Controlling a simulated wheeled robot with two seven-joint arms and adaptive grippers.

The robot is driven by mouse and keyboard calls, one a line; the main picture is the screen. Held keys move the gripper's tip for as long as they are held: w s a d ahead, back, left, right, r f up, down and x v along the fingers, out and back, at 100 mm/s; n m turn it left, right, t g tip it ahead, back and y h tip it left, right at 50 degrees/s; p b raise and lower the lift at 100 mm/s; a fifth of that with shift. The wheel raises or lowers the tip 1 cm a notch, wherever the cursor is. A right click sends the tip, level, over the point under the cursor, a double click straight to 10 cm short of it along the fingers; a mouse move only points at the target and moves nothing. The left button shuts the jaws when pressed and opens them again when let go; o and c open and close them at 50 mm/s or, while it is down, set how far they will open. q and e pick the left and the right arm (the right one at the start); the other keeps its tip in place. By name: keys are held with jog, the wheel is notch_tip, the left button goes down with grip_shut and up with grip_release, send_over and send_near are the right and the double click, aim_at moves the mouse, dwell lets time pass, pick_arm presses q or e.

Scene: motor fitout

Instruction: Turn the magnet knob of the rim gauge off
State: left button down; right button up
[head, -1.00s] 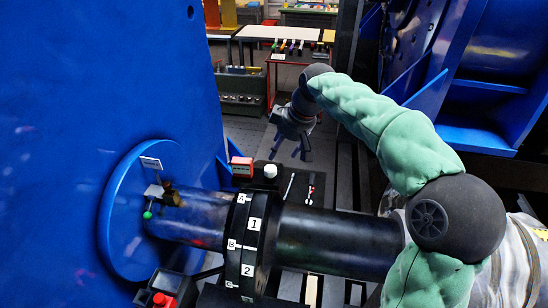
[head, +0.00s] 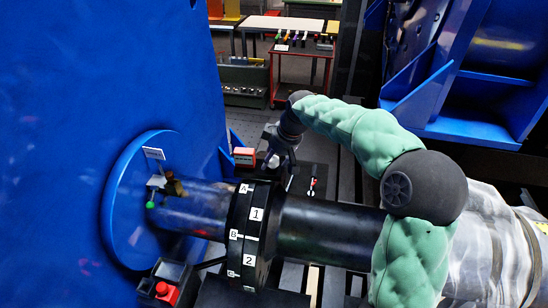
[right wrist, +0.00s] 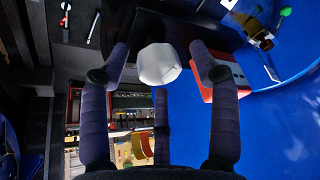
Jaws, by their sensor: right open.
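A white faceted knob (right wrist: 158,64) shows in the right wrist view, between the spread fingers of my right gripper (right wrist: 160,75). I see no clear contact. In the head view my right gripper (head: 279,166) is behind the lettered and numbered black coupling (head: 257,215) and hides the knob. A small fitting with a brown-gold part (head: 174,187), a white card (head: 153,153) and a green ball (head: 150,205) is at the shaft by the blue disc. I cannot tell which parts belong to the rim gauge. My left gripper is not in view.
A red box (head: 244,156) stands close beside my right gripper. The large blue housing (head: 70,120) fills the left. A red button (head: 166,293) on a dark box is at the front. Behind are a red-framed cart (head: 300,47) and some open floor.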

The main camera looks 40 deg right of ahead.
jog(key=c, duration=1.1)
jog(key=shift+d+n+g+y+b, duration=0.1)
jog(key=shift+n+g+y+b, duration=0.25)
jog(key=shift+n, duration=0.75)
jog(key=o, duration=1.1)
jog(key=shift+r, duration=0.1)
jog(key=v, duration=1.1)
jog(key=shift+s+r, duration=0.25)
jog(key=shift+r, duration=0.05)
